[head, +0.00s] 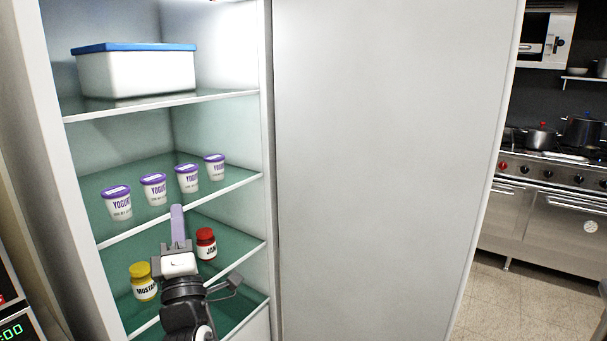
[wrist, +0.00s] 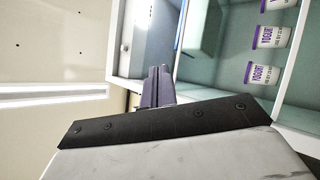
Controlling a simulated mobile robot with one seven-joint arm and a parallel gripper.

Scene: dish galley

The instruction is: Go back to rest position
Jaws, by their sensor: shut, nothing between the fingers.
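My gripper (head: 178,225) is shut and empty in the head view, its purple-grey fingers together and pointing away from me. It is in front of the open fridge's shelves, between the yogurt shelf and the jars in the picture. How far it is from the shelf edge I cannot tell. In the wrist view the shut fingers (wrist: 157,88) point toward the fridge's side, with yogurt cups to the right. My arm comes up from the bottom of the head view.
Several yogurt cups (head: 153,189) line the middle shelf. A mustard jar (head: 143,283) and jam jar (head: 206,244) stand below. A blue-lidded box (head: 137,73) sits above. The open fridge door (head: 385,170) stands at right; a stove (head: 555,185) and clear floor (head: 520,300) lie beyond.

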